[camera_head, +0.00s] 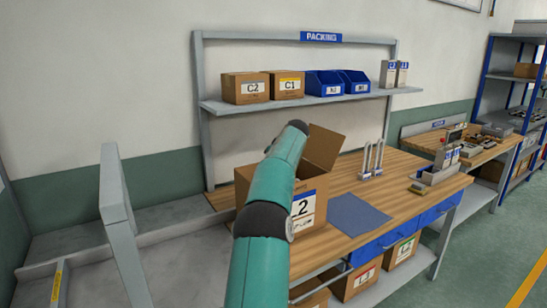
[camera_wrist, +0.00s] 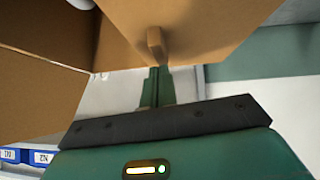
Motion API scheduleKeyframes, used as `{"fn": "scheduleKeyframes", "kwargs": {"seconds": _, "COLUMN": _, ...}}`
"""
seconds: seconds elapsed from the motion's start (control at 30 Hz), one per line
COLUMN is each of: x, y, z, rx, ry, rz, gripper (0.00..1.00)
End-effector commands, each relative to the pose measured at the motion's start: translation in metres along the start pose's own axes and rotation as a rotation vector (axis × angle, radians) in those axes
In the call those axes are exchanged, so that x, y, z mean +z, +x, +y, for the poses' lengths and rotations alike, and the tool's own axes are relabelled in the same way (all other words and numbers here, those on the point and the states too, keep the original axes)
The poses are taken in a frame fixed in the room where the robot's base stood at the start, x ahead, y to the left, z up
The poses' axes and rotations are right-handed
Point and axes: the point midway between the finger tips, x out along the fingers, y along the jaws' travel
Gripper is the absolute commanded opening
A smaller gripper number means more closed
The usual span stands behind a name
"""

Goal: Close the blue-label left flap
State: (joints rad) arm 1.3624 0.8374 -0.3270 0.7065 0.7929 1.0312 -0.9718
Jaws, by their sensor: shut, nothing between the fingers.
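The cardboard box (camera_head: 312,190) stands on the wooden packing table, with a white "L2" label (camera_head: 304,207) on its front; blue shows on the label. One flap (camera_head: 326,147) stands up at its right side. My teal arm covers the box's middle, and the left flap cannot be made out in the head view. In the wrist view my gripper (camera_wrist: 155,78) is shut and empty. Its narrow fingers point up at a brown cardboard panel (camera_wrist: 215,25), with a small brown block at their tip; contact is unclear. Another cardboard panel (camera_wrist: 45,75) is at the left.
A blue mat (camera_head: 358,215) and a metal holder (camera_head: 373,160) lie right of the box. A shelf (camera_head: 310,100) behind carries small boxes and blue bins (camera_head: 325,83). A grey frame (camera_head: 118,195) stands at the left. More labelled boxes sit under the table.

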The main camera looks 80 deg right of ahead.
Motion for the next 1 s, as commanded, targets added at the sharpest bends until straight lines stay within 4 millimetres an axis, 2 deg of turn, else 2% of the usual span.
{"fn": "scheduleKeyframes", "kwargs": {"seconds": 0.7, "x": 0.006, "y": 0.006, "z": 0.001, "rx": 0.0, "ry": -0.002, "rz": -0.003, "gripper": 0.0}}
{"fn": "scheduleKeyframes", "kwargs": {"seconds": 1.0, "x": -0.004, "y": -0.003, "z": -0.007, "rx": 0.0, "ry": -0.003, "rz": -0.001, "gripper": 0.0}}
